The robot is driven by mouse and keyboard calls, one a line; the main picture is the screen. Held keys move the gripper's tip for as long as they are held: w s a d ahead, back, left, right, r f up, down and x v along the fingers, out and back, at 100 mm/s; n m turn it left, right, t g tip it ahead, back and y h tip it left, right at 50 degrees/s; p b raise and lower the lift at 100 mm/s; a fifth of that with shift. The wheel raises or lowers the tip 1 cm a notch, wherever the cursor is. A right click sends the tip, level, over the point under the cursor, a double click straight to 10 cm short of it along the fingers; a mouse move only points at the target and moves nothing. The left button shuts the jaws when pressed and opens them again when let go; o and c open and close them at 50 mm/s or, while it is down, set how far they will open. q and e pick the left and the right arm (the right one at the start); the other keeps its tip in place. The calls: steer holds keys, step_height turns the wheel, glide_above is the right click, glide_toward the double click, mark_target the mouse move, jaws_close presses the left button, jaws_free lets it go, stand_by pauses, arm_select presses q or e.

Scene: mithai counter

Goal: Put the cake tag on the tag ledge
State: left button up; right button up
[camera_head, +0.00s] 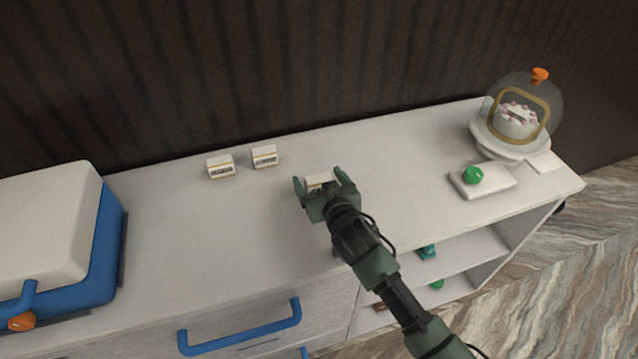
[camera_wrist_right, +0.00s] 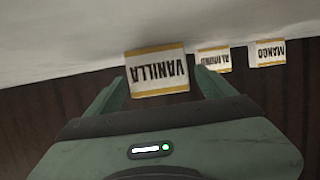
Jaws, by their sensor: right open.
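A small cream tag with gold bands, reading VANILLA in the right wrist view (camera_wrist_right: 158,72), stands on the white counter. My right gripper (camera_head: 320,181) is open, with its fingers on either side of this tag; I cannot tell whether they touch it. Two similar tags, ALMOND (camera_wrist_right: 214,59) and MANGO (camera_wrist_right: 267,53), stand beyond it. In the head view the two other tags (camera_head: 220,167) (camera_head: 264,156) stand left of my gripper. A flat white piece (camera_head: 545,162) beside the domed cake (camera_head: 517,120) may be the tag ledge. My left gripper is not in view.
A glass dome with an orange knob (camera_head: 540,74) covers the cake on a white stand. A white block with a green ball (camera_head: 473,175) lies before it. A blue box with a white lid (camera_head: 45,225) fills the left end. The counter (camera_head: 420,150) between gripper and block is clear.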

mark_target(319, 178)
steer(key=c, duration=1.6)
steer(key=shift+o, duration=0.2)
steer(key=shift+r, duration=0.15)
step_height(319, 178, up, 20)
